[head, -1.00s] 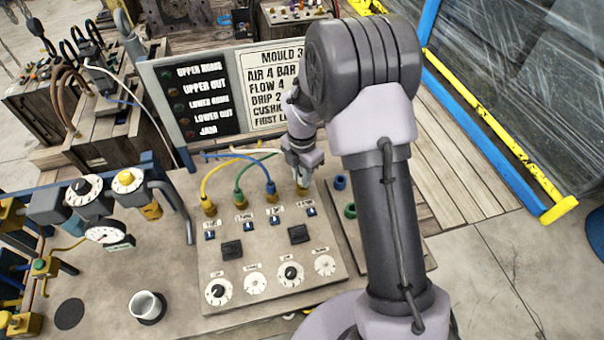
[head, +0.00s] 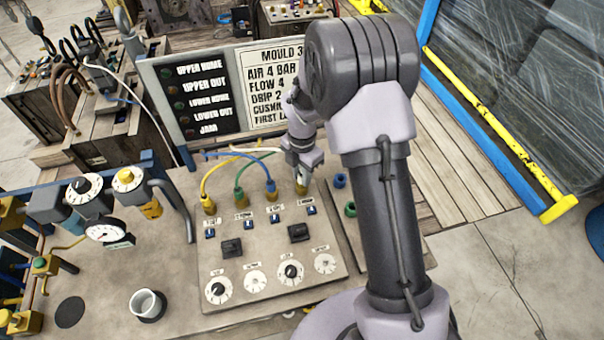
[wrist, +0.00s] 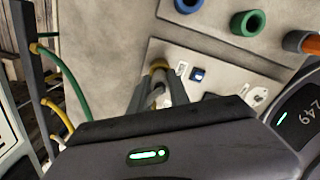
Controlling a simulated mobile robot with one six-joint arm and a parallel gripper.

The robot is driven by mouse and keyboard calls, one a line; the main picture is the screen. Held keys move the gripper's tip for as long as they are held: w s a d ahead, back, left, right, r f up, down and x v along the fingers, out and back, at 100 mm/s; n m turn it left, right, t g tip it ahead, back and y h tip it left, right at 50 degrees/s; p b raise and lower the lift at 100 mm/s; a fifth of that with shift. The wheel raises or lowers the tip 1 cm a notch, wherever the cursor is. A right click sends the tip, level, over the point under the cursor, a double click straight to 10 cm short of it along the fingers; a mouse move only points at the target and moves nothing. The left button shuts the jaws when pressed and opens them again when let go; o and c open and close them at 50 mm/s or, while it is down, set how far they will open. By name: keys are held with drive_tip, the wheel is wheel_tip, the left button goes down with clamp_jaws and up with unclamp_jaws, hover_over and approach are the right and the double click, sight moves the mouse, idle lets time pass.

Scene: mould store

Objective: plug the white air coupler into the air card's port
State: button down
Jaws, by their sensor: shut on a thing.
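The air card (head: 270,238) lies flat on the bench, with yellow, green and blue hoses standing in brass ports along its far edge. My gripper (head: 302,182) is at the rightmost port of that row, shut on the white air coupler. In the wrist view my gripper's fingers (wrist: 160,84) close around the coupler (wrist: 158,98), which is mostly hidden between them. The brass port (wrist: 158,67) shows right at the fingertips. I cannot tell how deep the coupler sits in it. A white hose (head: 255,150) runs left from the gripper.
The mould sign board (head: 212,95) stands behind the card. Blue (head: 340,181) and green (head: 350,209) sockets are on a plate to the right. A regulator with a gauge (head: 105,230) and a cup (head: 147,305) are to the left.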

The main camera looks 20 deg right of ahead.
drive_tip(key=shift+f, duration=0.4)
drive_tip(key=c, duration=0.7)
unclamp_jaws()
drive_tip(key=shift+c, duration=0.2)
drive_tip(key=shift+r, duration=0.1)
wheel_tip(320, 180, up, 8)
drive_tip(key=p, duration=0.6)
drive_tip(key=shift+f, duration=0.3)
